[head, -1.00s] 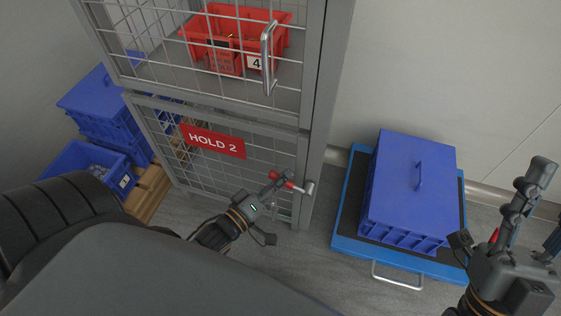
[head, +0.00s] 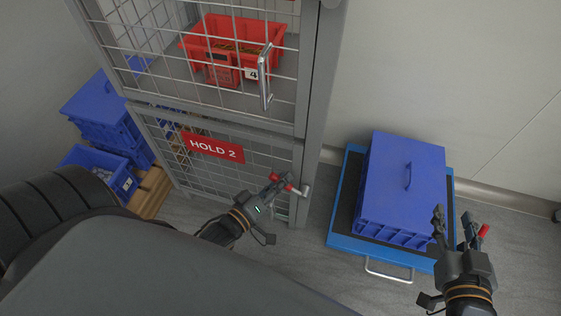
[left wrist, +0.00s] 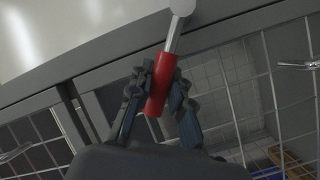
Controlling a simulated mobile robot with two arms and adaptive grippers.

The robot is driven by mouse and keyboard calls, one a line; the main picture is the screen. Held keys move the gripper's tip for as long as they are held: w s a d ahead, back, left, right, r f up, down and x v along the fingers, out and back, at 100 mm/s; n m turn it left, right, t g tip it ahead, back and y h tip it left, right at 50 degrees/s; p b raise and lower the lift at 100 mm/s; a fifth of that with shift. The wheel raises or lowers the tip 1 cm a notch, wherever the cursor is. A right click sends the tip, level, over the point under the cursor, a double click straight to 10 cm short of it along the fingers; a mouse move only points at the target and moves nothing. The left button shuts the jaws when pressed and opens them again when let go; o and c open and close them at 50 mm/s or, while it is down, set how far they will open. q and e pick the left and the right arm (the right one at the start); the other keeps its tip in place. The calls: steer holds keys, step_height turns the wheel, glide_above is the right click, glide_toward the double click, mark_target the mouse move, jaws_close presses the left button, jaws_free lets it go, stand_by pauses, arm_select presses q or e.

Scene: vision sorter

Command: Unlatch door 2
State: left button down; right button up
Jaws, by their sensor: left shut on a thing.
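Door 2 is the lower mesh door with a red "HOLD 2" sign (head: 212,147) on a grey cage. Its latch is a metal lever (head: 305,191) with a red grip, at the door's right edge. My left gripper (head: 281,183) is shut on the red grip (left wrist: 160,86), with a finger on each side in the left wrist view. The lever's metal end (left wrist: 176,30) sticks out beyond the fingers. The fingers hide part of the grip in the head view. My right gripper (head: 456,222) is open at the right, away from the door, with a small red piece beside its fingers.
Above door 2 is another mesh door with a vertical metal handle (head: 264,78) and a red bin (head: 225,50) behind it. A lidded blue crate (head: 400,185) stands on a blue cart (head: 340,232) at the right. Blue bins (head: 100,112) stand at the left. Floor between cage and cart is clear.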

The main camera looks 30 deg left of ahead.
arm_select(q)
steer(key=shift+r, duration=0.1)
stand_by(0.3)
steer(key=c, duration=1.2)
jaws_free()
steer(key=shift+s+a, duration=0.1)
steer(key=shift+s, duration=0.25)
steer(key=f+v, duration=0.1)
steer(key=v, duration=1)
steer(key=shift+r, duration=0.5)
steer(key=shift+s, duration=0.1)
steer(key=shift+c, duration=0.5)
